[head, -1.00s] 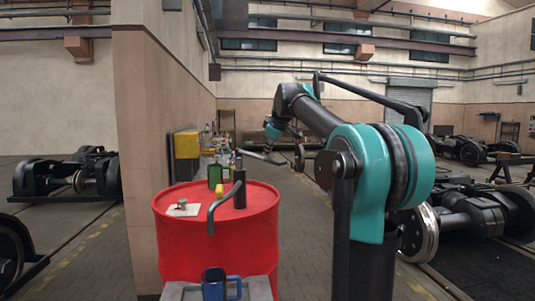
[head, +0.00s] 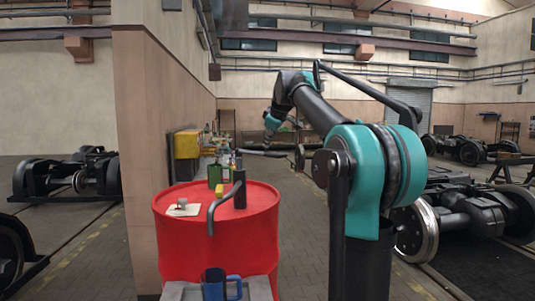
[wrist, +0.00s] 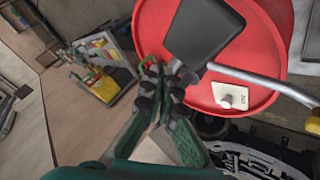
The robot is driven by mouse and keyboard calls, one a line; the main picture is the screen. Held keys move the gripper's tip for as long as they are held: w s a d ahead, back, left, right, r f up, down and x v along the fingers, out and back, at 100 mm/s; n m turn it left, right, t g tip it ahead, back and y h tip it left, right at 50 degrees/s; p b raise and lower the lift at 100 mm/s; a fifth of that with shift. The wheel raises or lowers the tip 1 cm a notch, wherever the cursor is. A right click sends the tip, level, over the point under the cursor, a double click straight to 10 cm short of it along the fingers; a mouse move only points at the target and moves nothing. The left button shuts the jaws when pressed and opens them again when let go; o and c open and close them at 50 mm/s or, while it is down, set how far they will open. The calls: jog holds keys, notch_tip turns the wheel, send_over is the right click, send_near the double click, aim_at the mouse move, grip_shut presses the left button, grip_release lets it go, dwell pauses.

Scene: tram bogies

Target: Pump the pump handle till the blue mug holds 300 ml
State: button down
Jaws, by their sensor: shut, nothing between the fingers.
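The pump (head: 239,188) stands on the red drum (head: 217,250) with its bent grey spout (head: 211,214) reaching over the front edge. In the wrist view my gripper (wrist: 164,76) is shut and empty beside a large dark block (wrist: 205,30), probably part of the pump.
A wall (head: 150,110) rises close on the left. Bogies (head: 450,220) stand at right; the aisle behind is open.

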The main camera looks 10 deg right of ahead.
jog(key=shift+r, duration=2.5)
